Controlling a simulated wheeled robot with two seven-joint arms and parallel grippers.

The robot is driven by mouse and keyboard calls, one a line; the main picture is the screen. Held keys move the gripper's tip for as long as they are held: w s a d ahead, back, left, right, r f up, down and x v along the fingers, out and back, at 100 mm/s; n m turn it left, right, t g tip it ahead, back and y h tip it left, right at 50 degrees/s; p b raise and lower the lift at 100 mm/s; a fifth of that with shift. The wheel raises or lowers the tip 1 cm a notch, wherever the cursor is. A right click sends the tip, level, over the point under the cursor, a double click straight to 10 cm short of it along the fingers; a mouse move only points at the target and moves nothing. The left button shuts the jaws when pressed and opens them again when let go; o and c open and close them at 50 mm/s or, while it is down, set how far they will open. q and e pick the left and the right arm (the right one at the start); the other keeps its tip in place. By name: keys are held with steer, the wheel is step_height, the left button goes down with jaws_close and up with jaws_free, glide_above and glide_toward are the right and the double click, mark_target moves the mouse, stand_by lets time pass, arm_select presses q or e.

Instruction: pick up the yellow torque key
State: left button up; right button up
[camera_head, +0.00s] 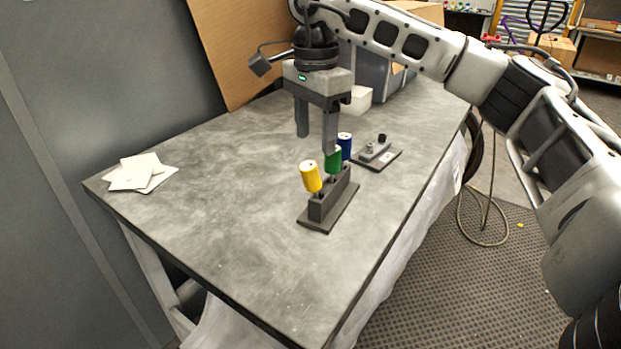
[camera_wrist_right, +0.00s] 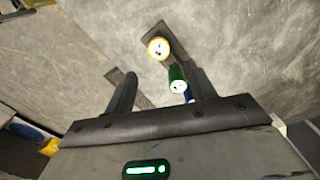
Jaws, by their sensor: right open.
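The yellow torque key (camera_head: 311,176) stands slightly tilted at the near end of a dark grey holder (camera_head: 328,206) on the table. Behind it in the same row are a green key (camera_head: 333,160) and a blue key (camera_head: 345,145). My right gripper (camera_head: 316,145) is open above the table, behind and above the yellow key and close to the green one. In the right wrist view the yellow key (camera_wrist_right: 159,49) shows beyond the fingertips, with the green key (camera_wrist_right: 178,79) between the fingers and the blue key (camera_wrist_right: 189,95) partly hidden. My left gripper is out of view.
A small fixture (camera_head: 377,155) with a dark knob sits behind the holder. White sheets (camera_head: 140,172) lie at the table's left edge. A white block (camera_head: 357,100) and cardboard (camera_head: 240,45) are at the back. The table's front left is clear.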

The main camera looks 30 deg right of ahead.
mark_target(312, 164)
step_height(312, 164, down, 4)
steer(key=shift+f, duration=0.2)
steer(key=f, duration=0.2)
steer(key=f+p, duration=0.1)
steer(key=f, duration=0.1)
steer(key=shift+a+f, duration=0.1)
steer(key=shift+a, duration=0.25)
steer(key=shift+f, duration=0.5)
steer(key=shift+r, duration=0.1)
steer(key=c, duration=1.2)
steer(key=shift+r, duration=0.1)
